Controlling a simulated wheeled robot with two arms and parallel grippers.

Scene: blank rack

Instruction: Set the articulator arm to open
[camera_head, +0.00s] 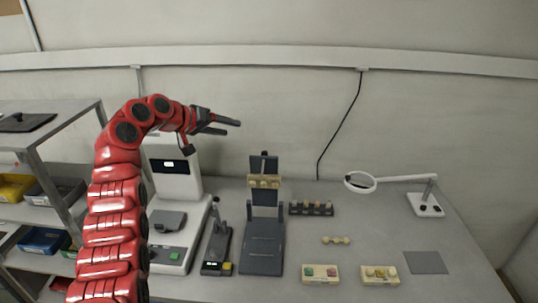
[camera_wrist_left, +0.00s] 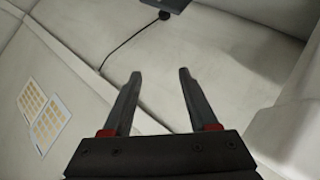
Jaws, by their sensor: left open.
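The articulator (camera_head: 263,247) stands in the middle of the bench, with a dark grey base and an upright part behind it. Its upper section (camera_head: 264,165) stands up at the back and carries a tan dental model (camera_head: 265,182). I cannot tell the arm's exact angle. My left gripper (camera_head: 233,127) is open and empty, raised above and to the left of the articulator, apart from it. In the left wrist view the two fingers (camera_wrist_left: 159,78) are spread with nothing between them. My right gripper is not in view.
A white machine (camera_head: 173,180) and a small dark device (camera_head: 217,250) stand left of the articulator. A dark rack (camera_head: 311,210), two model blocks (camera_head: 320,274) (camera_head: 380,275) and a ring magnifier (camera_head: 361,182) are to the right. A shelf (camera_head: 60,125) stands far left.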

